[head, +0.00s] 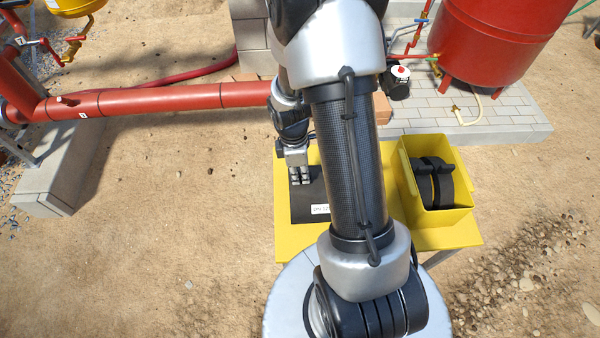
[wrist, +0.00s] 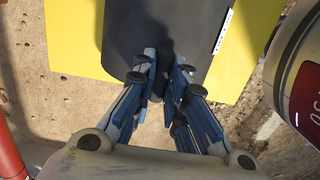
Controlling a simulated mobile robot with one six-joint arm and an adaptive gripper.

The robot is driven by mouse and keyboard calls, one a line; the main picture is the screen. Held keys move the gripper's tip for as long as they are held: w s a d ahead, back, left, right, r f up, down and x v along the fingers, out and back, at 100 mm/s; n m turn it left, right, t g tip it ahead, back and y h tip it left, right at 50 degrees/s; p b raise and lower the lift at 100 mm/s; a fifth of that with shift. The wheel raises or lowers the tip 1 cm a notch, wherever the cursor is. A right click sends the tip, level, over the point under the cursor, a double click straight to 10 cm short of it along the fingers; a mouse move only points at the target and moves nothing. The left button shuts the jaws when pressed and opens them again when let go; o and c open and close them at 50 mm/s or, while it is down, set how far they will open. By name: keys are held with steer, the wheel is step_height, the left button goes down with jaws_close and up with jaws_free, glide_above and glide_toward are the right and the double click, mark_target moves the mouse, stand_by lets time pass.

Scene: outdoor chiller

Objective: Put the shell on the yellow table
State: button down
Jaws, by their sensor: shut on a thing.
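The yellow table (head: 288,238) stands in front of me, partly hidden by my arm. It also shows in the wrist view (wrist: 75,40). A dark, flat-looking piece with a white label (head: 308,208) lies over the table's left part. In the wrist view, my gripper (wrist: 160,88) is shut on a narrow dark part at its edge, which I take for the shell (wrist: 158,80). My gripper also shows in the head view (head: 300,175), low over the table's far left part. The fingers hide most of what they hold. I cannot tell whether the shell touches the table.
A yellow bin (head: 437,217) with black curved pieces (head: 433,183) stands on the table's right side. A red pipe (head: 170,98) runs behind the table, and a red tank (head: 490,45) stands at the back right. Bare ground lies to the left.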

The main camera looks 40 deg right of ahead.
steer(key=c, duration=1.6)
jaws_free()
steer(key=s+a+r+m+t+p, duration=0.1)
steer(key=a+r+m+p, duration=0.15)
steer(key=r, duration=0.95)
steer(key=s+a+r+m+t+p, duration=0.15)
steer(key=a+r, duration=0.25)
steer(key=r, duration=0.9)
steer(key=s+a+r+m+t, duration=0.2)
steer(key=s+a+r+m, duration=0.5)
steer(key=s, duration=0.3)
steer(key=shift+s+r+m+t+y, duration=0.3)
steer(key=shift+s+r+t+y, duration=0.1)
steer(key=shift+r, duration=0.1)
steer(key=shift+w, duration=0.1)
step_height(320, 180, down, 4)
steer(key=b, duration=0.4)
steer(key=shift+f+b, duration=0.25)
steer(key=shift+b, duration=0.1)
